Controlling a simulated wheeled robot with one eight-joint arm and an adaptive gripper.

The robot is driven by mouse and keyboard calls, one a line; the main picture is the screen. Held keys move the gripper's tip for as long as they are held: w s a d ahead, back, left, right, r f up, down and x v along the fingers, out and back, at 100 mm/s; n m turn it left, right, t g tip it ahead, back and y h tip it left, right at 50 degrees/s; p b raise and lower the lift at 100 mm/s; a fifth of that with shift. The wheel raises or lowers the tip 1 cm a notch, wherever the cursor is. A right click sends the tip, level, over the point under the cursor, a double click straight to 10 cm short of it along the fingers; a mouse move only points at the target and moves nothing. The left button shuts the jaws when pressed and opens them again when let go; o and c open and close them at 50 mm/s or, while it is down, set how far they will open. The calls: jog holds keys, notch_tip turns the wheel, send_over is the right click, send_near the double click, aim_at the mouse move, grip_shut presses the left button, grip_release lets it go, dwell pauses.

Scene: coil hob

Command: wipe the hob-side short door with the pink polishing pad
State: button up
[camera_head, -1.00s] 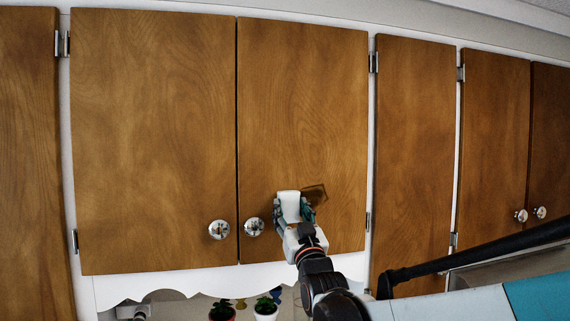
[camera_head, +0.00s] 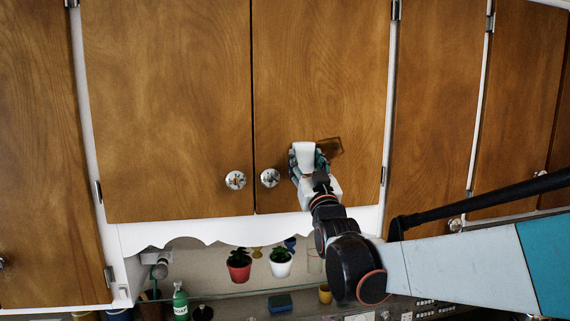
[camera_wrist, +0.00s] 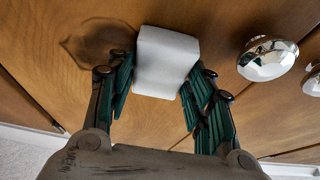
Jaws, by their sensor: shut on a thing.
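The wooden short door (camera_head: 320,70) with a round metal knob (camera_head: 270,177) near its lower left corner is closed. A dark brown smudge (camera_head: 330,146) marks its lower part; it also shows in the wrist view (camera_wrist: 90,46). My gripper (camera_head: 307,165) is at the door, just left of the smudge in the head view. In the wrist view its green-sided fingers (camera_wrist: 163,80) are shut on a white block-like pad (camera_wrist: 165,50). No pink shows on it. The pad is against or very near the door; its far face is hidden.
A neighbouring door (camera_head: 170,100) with its own knob (camera_head: 235,180) is to the left, and a narrow door (camera_head: 435,110) to the right. Below are a scalloped white trim, potted plants (camera_head: 239,265), a green bottle (camera_head: 180,300) and a blue sponge (camera_head: 280,303).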

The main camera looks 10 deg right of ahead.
jog(key=shift+d+b, duration=0.75)
jog(key=shift+d, duration=5.3)
jog(key=shift+s+a+b, duration=0.15)
jog(key=shift+a+b, duration=0.2)
jog(key=shift+a, duration=5.75)
jog(key=shift+r+p, duration=0.9)
jog(key=shift+r, duration=0.4)
jog(key=shift+d+b, duration=0.65)
jog(key=shift+d, duration=5.4)
jog(key=shift+w, duration=0.2)
jog(key=a, duration=0.8)
jog(key=shift+s+a, duration=0.15)
